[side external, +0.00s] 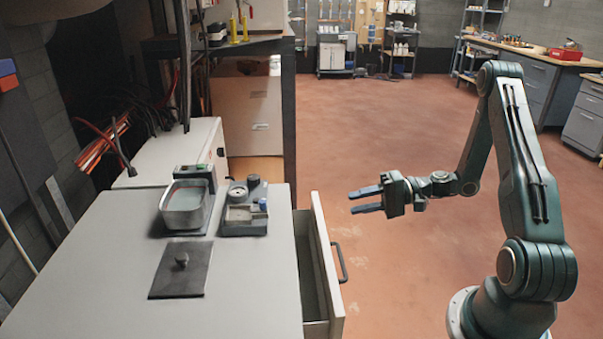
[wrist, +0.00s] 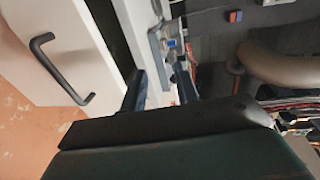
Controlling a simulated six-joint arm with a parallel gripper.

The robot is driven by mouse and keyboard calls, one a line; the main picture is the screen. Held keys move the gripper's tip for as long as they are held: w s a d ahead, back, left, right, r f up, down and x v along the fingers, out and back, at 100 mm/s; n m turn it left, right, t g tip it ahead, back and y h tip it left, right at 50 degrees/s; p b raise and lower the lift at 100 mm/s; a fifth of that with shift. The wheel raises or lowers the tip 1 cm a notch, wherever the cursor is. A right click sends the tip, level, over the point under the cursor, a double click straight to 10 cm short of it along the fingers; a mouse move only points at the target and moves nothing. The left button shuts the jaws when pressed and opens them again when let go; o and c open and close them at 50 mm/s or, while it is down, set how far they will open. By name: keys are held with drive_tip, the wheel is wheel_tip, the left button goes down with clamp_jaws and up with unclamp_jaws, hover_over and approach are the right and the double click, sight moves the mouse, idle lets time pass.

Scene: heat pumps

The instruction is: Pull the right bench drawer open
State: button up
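The bench drawer (side external: 327,262) stands part way out from the right side of the pale bench (side external: 250,280), with a dark gap behind its front. Its dark bar handle (side external: 340,262) is on the outer face. The drawer front (wrist: 75,35) and handle (wrist: 62,70) also show at the left in the wrist view. My gripper (side external: 362,201) is open and empty, beyond the drawer and apart from the handle. Its two fingers (wrist: 160,90) point toward the bench in the wrist view, with a gap between them.
On the bench top are a metal pan (side external: 186,205), a grey tray with small parts (side external: 245,220) and a dark flat plate with a knob (side external: 181,268). A dark shelf frame (side external: 288,110) rises behind the bench. The red floor (side external: 400,270) between bench and arm is clear.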

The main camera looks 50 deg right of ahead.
drive_tip(key=c, duration=0.6)
drive_tip(key=shift+w+a+f+n+g, duration=0.1)
drive_tip(key=shift+a+f+n+g, duration=0.1)
drive_tip(key=shift+n+g, duration=0.1)
clamp_jaws()
wheel_tip(320, 180, down, 7)
drive_tip(key=a+n+g+h, duration=0.1)
drive_tip(key=n+g+h, duration=0.6)
drive_tip(key=n, duration=1)
drive_tip(key=shift+f+g+h, duration=0.2)
drive_tip(key=shift+g+h, duration=0.2)
drive_tip(key=shift+h, duration=0.3)
